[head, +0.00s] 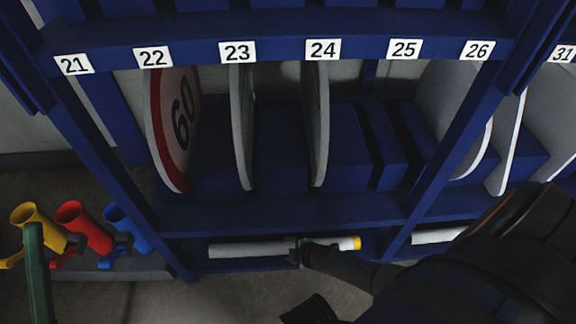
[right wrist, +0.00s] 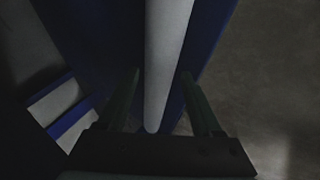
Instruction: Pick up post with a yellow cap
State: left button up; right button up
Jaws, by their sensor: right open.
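The post (head: 240,249) is a pale grey tube lying level on the low blue shelf. Its yellow cap (head: 349,243) is at the right end. My right gripper (head: 305,243) is at the post's middle and hides a short stretch of it. In the right wrist view the post (right wrist: 168,55) runs between the two spread fingers of this gripper (right wrist: 161,74), with a gap on each side. The yellow cap does not show in that view. My left gripper is not in view.
The blue rack (head: 300,212) holds round signs such as a 60 sign (head: 183,120) above the post. Its upright (head: 120,185) stands to the left. Another pale post (head: 437,236) lies in the bay to the right. Yellow, red (head: 85,225) and blue tubes stand at left.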

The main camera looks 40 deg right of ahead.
aim_at(287, 248)
jog(key=b+x, duration=0.1)
jog(key=x, duration=0.1)
jog(key=shift+f, duration=0.35)
jog(key=shift+w+f+b, duration=0.15)
jog(key=shift+w+b, duration=0.15)
jog(key=shift+b, duration=0.1)
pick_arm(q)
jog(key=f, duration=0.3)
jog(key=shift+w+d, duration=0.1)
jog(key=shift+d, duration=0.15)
pick_arm(e)
jog(key=shift+c, duration=0.4)
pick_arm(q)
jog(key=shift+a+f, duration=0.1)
pick_arm(e)
grip_shut()
